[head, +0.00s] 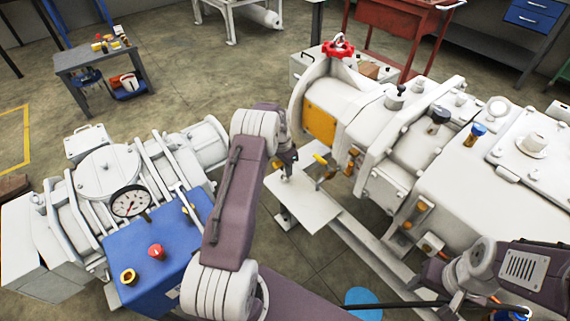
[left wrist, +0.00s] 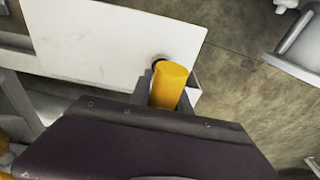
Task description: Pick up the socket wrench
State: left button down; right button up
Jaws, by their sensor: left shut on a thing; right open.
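My left gripper (head: 288,164) is above the white plate (head: 303,203) beside the large machine on the right. In the left wrist view, its two fingers (left wrist: 165,92) are closed around a yellow cylindrical handle (left wrist: 169,86), which I take to be the socket wrench's. The handle stands up between the fingers, over the plate's edge. The far end of the wrench is hidden, so I cannot tell whether it touches anything. My right gripper (head: 453,300) is low at the right of the head view, open and partly hidden by its own arm.
The large white machine (head: 385,130) stands close right of my left gripper, with small yellow and orange parts along its side. A second machine with a blue box (head: 160,250) and gauge is at left. A small tool table (head: 98,62) stands behind; floor between is clear.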

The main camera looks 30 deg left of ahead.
dwell(0.5)
pick_arm(q)
notch_tip(320, 180, up, 9)
jog(key=p, duration=0.3)
jog(key=shift+r, duration=0.5)
